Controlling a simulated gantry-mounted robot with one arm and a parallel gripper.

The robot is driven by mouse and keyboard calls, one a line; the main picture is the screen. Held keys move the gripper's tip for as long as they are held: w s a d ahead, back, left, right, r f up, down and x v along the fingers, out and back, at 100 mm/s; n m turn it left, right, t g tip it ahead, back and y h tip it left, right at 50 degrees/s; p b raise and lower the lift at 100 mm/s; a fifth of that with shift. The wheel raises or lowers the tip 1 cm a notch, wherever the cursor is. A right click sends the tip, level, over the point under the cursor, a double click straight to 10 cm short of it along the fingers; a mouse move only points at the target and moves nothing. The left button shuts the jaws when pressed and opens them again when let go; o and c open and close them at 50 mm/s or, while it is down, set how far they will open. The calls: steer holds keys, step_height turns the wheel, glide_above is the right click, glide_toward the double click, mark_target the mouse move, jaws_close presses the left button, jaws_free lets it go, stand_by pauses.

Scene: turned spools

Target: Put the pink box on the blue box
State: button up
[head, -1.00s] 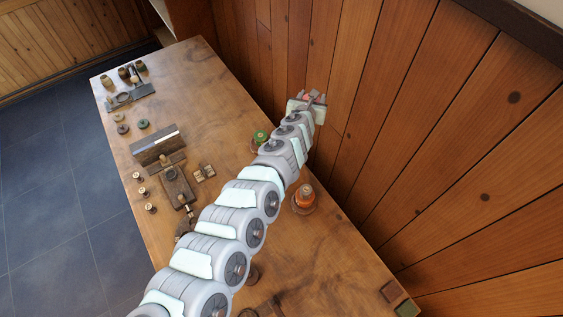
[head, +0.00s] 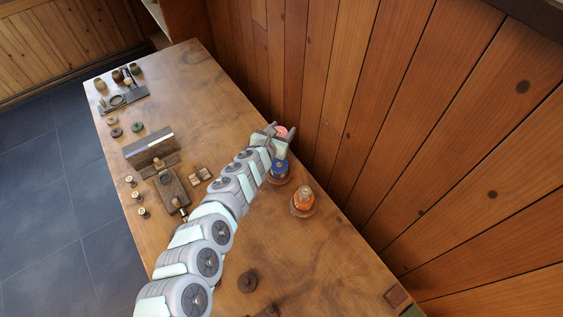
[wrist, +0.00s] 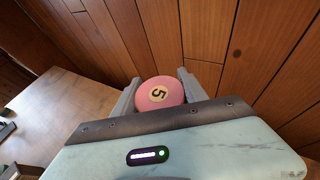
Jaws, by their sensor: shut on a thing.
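The pink box (head: 281,131) is a round pink piece with a pale label reading 5 on its top. It also shows in the wrist view (wrist: 160,93), between the two grey fingers. My gripper (head: 282,133) is shut on it and holds it near the wooden wall; the gripper also shows in the wrist view (wrist: 158,90). The blue box (head: 279,169) sits on a round brown base on the table, just below my gripper in the head view. My arm partly covers its left side. The height of the pink box above the table is hard to tell.
An orange piece (head: 303,199) stands on a round base right of the blue one. The plank wall (head: 370,110) runs close along the table's far edge. Wooden tools (head: 150,150) and small spools lie at the left. The table's lower right part (head: 320,260) is mostly clear.

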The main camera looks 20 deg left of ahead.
step_height(320, 180, down, 11)
steer(key=shift+d+r+b, duration=0.1)
steer(key=shift+r+b, duration=0.1)
steer(key=shift+b, duration=0.5)
steer(key=shift+f+b, duration=0.75)
steer(key=shift+f, duration=1.25)
steer(key=shift+f, duration=0.15)
steer(key=o, duration=1.3)
steer(key=shift+o, duration=0.2)
